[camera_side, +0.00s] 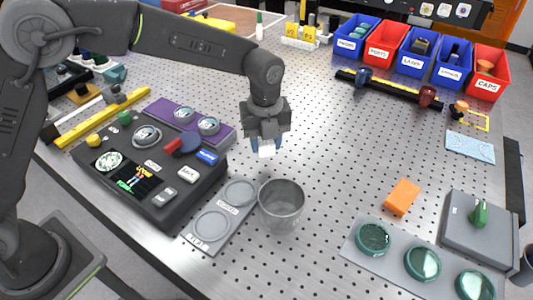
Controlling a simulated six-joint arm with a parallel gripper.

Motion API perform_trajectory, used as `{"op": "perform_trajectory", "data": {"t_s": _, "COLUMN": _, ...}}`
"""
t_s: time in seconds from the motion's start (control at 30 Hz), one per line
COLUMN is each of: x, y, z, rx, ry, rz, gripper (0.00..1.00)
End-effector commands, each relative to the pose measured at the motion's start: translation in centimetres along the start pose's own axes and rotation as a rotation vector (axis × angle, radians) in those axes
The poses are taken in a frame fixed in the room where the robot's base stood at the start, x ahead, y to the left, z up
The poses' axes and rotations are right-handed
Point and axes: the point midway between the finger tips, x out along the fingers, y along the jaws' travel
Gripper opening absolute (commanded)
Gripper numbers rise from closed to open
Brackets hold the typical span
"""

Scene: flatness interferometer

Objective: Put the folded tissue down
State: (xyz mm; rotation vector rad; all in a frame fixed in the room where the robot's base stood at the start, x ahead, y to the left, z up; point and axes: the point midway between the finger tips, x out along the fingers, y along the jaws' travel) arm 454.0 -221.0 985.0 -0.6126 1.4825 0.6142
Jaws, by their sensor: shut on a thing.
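My gripper (267,147) points down over the perforated metal table, near the middle of the view. It is shut on a small white piece, the folded tissue (266,150), which shows between its blue fingertips. The tissue appears to be held above the table, behind the glass beaker. Most of the tissue is hidden by the fingers, so its folds cannot be made out.
A dark control box (150,210) is at left. An orange block (402,197) and a light-blue sheet (470,147) lie right. Labelled bins (398,62) line the back.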

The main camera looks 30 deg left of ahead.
Motion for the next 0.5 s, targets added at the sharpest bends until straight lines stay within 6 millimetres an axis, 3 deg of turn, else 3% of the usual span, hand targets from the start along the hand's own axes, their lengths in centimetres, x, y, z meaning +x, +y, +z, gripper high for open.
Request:
{"op": "perform_trajectory", "data": {"t_s": 0.17, "x": 0.9, "y": -0.3, "z": -0.2, "rx": -0.001, "ry": 0.0, "rz": 0.0, "gripper": 0.13}}
{"op": "perform_trajectory", "data": {"t_s": 0.4, "x": 4.1, "y": -0.2, "z": -0.2, "rx": -0.001, "ry": 0.001, "rz": 0.001, "gripper": 0.13}}
{"op": "perform_trajectory", "data": {"t_s": 0.5, "x": 4.3, "y": -0.3, "z": -0.2, "rx": -0.001, "ry": 0.0, "rz": -0.001, "gripper": 0.13}}
